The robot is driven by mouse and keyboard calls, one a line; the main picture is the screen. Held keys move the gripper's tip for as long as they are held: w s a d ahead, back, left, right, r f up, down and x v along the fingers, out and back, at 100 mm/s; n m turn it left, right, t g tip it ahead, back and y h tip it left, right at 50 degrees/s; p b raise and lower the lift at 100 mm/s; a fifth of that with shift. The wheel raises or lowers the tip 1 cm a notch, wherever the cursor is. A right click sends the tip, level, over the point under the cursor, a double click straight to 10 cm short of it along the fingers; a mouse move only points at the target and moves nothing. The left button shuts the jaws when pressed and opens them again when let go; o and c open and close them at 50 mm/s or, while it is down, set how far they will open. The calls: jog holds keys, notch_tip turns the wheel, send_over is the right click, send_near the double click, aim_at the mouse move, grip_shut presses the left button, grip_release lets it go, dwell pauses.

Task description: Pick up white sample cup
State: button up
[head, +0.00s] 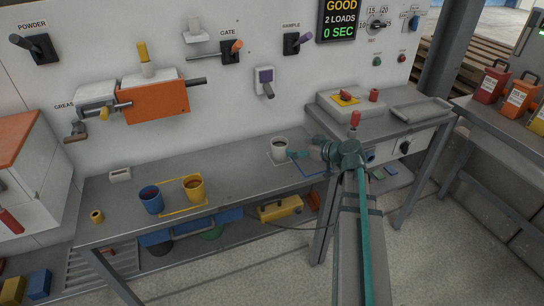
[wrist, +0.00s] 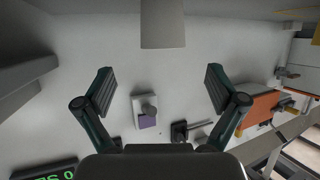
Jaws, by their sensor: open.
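The white sample cup (head: 280,146) stands upright on the grey bench, inside a light marked outline, with dark contents showing at its mouth. In the wrist view the pale cup (wrist: 162,24) is at the top middle, in the gap between the lines of the two fingers, and its upper part is cut off by the frame. My gripper (head: 299,154) is close to the right side of the cup in the head view. In the wrist view my gripper (wrist: 160,72) has its fingers spread wide with nothing between the tips. Whether a finger touches the cup cannot be told.
A blue cup (head: 151,200) and a yellow cup (head: 194,187) stand further left on the bench (head: 236,178). A raised grey box (head: 352,105) stands to the right.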

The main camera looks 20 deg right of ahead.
aim_at(274, 142)
jog(key=x, duration=0.4)
jog(key=shift+w+a+f+p, duration=0.1)
jog(key=shift+w+p, duration=0.1)
jog(key=shift+p, duration=0.1)
jog(key=shift+a+p+x, duration=0.25)
jog(key=shift+p+x, duration=0.4)
jog(key=shift+x, duration=2.1)
jog(key=shift+s, duration=0.15)
jog(key=c, duration=1.4)
jog(key=shift+o, duration=0.2)
jog(key=shift+r, duration=0.3)
